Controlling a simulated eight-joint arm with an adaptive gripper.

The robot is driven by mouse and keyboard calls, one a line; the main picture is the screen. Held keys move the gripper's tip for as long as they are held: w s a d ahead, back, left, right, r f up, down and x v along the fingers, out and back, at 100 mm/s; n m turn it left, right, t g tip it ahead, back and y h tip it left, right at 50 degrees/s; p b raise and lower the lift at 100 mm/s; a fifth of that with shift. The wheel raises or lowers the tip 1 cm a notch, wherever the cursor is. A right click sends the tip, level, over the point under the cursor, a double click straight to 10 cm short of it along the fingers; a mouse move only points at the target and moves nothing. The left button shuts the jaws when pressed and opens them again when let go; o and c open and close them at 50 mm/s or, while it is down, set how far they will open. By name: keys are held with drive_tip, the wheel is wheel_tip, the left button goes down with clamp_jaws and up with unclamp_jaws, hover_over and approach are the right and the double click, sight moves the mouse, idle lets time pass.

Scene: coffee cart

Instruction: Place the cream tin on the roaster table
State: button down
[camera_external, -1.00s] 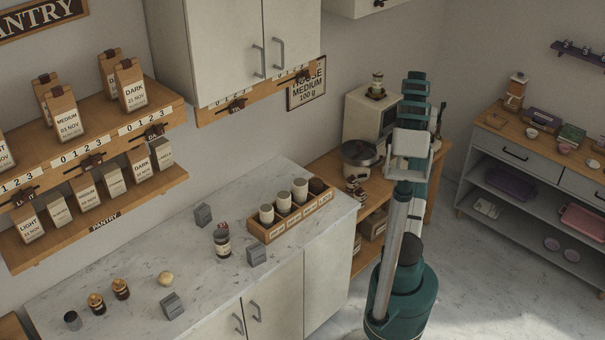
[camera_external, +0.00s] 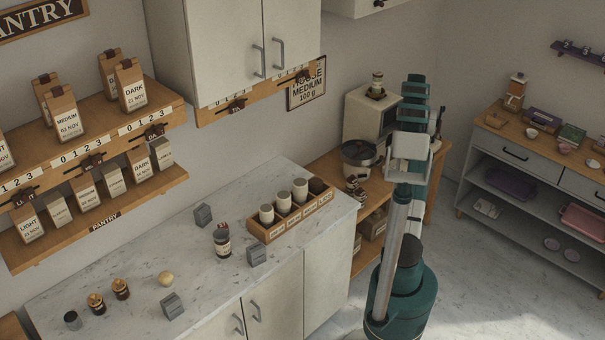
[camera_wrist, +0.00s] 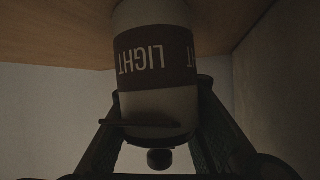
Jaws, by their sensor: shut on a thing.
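In the wrist view a cream tin (camera_wrist: 160,103) with a dark band reading LIGHT, upside down in the picture, sits between the fingers of my gripper (camera_wrist: 158,112). The gripper is shut on it. The tin's far end meets or overlaps a wooden surface (camera_wrist: 60,35) at the top of the picture; I cannot tell whether they touch. In the external view my arm hides the gripper and the held tin. The wooden roaster table (camera_external: 322,166) stands right of the marble counter, partly behind my arm.
The roaster table bears a pale machine (camera_external: 362,115) and a dark round pan (camera_external: 359,152). On the counter (camera_external: 205,270) are a wooden rack (camera_external: 292,222) of canisters, a dark jar (camera_external: 222,241), grey blocks and small jars. A grey shelf unit (camera_external: 535,190) stands at right.

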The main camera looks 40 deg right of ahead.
drive_tip(key=c, duration=2)
unclamp_jaws()
drive_tip(key=shift+o, duration=0.2)
drive_tip(key=shift+s+a+r, duration=0.1)
drive_tip(key=shift+s+r, duration=0.15)
drive_tip(key=shift+s, duration=0.15)
drive_tip(key=p+v, duration=0.2)
drive_tip(key=v, duration=0.9)
